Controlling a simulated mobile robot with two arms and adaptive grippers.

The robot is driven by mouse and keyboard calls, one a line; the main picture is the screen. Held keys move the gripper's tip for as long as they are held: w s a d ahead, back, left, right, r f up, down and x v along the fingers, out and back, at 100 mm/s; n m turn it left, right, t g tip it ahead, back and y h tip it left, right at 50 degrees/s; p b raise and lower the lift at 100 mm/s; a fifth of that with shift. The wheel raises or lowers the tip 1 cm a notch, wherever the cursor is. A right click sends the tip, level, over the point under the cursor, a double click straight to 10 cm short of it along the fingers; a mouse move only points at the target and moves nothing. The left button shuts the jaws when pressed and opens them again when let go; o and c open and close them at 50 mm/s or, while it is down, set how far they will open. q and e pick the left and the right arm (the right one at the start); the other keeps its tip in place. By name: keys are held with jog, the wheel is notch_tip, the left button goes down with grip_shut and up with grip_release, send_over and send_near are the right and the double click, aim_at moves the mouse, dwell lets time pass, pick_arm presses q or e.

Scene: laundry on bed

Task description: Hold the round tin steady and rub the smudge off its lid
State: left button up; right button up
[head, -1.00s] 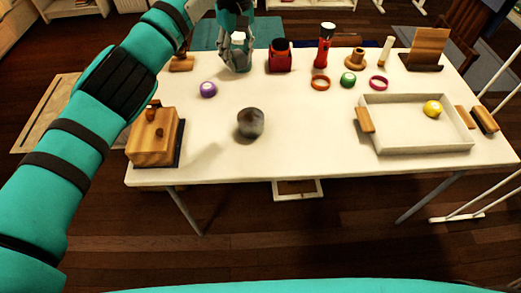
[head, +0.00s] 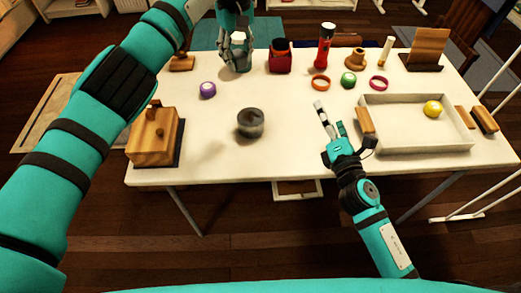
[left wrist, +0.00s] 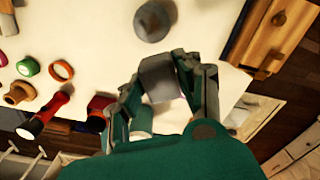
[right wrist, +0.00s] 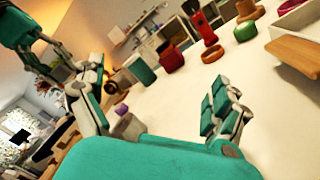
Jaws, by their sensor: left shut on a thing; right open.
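The round tin (head: 250,124) is grey with a darker top and stands on the white table, left of centre. The left wrist view shows its round lid (left wrist: 155,18) with a dark patch on it. My left gripper (head: 236,66) is at the table's back edge, well behind the tin. It is shut on a grey block-like thing (left wrist: 160,76), partly hidden by the fingers. My right gripper (head: 331,117) is open and empty, right of the tin and apart from it. In the right wrist view its spread fingers (right wrist: 158,100) have nothing between them.
A white tray (head: 380,146) with a yellow roll (head: 432,108) is at the right. A wooden box (head: 152,138) stands at the left front. A purple roll (head: 208,90) lies behind the tin. A red flashlight (head: 324,46) and several small items line the back. Table around the tin is clear.

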jog(key=s+a+f+n, duration=0.2)
jog(key=a+n, duration=0.3)
jog(key=a, duration=0.3)
jog(key=n+y, duration=0.1)
jog(key=n, duration=0.6)
send_near(251, 117)
jog(key=shift+g, duration=0.3)
jog(key=w, duration=0.3)
jog(key=w+a, duration=0.1)
jog(key=w, duration=0.5)
jog(key=shift+w+a+r, duration=0.15)
jog(key=shift+w+a, duration=0.2)
jog(key=shift+a, duration=0.05)
jog(key=c, duration=1.2)
